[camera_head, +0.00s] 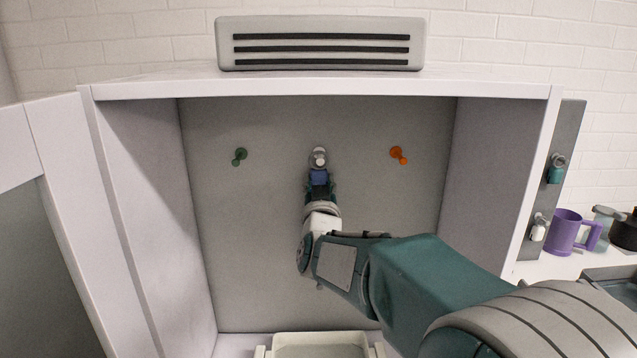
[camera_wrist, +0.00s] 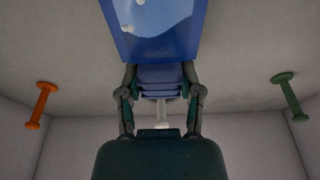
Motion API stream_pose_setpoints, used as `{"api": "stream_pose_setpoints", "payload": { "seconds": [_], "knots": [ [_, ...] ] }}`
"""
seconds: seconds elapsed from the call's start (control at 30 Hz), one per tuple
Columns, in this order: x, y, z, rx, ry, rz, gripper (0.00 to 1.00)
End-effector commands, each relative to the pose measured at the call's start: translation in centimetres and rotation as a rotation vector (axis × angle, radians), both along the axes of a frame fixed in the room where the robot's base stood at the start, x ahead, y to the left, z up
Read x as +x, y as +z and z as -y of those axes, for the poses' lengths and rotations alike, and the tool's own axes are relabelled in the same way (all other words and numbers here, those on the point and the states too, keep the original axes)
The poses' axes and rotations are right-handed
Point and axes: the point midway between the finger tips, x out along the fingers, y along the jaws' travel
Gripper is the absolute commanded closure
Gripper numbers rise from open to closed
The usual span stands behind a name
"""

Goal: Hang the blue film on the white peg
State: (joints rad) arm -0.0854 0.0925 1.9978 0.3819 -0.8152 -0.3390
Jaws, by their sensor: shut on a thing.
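My gripper (camera_head: 319,188) is shut on the blue film (camera_head: 319,177) in front of the cabinet's back panel. In the wrist view the blue film (camera_wrist: 158,32) fills the top middle, with pale marks on it, and my gripper's fingers (camera_wrist: 160,92) stand on both sides of its blue holder. The white peg (camera_head: 320,160) is directly above the film in the head view, with a grey ring-like shape at it. In the wrist view the white peg (camera_wrist: 162,117) shows partly behind the holder. I cannot tell whether the ring is around the peg or only in front of it.
A green peg (camera_head: 239,157) is left of the white peg and an orange peg (camera_head: 399,155) right. The cabinet walls (camera_head: 500,170) enclose the space, with a pale tray (camera_head: 320,345) below. A purple mug (camera_head: 566,232) stands outside at right, beside a grey panel with hooks (camera_head: 568,125).

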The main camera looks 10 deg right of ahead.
Motion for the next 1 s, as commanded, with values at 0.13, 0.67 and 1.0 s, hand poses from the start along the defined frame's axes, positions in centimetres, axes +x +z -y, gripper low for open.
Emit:
{"api": "stream_pose_setpoints", "payload": {
  "seconds": [0.13, 0.67, 1.0],
  "knots": [
    [-0.02, 0.04, 0.0, 0.0, 0.0, 0.0, 1.0],
    [-0.01, 0.01, 0.0, 0.0, 0.0, 0.0, 0.13],
    [-0.03, 0.01, -0.01, 0.0, 0.0, 0.0, 0.13]
  ]
}}
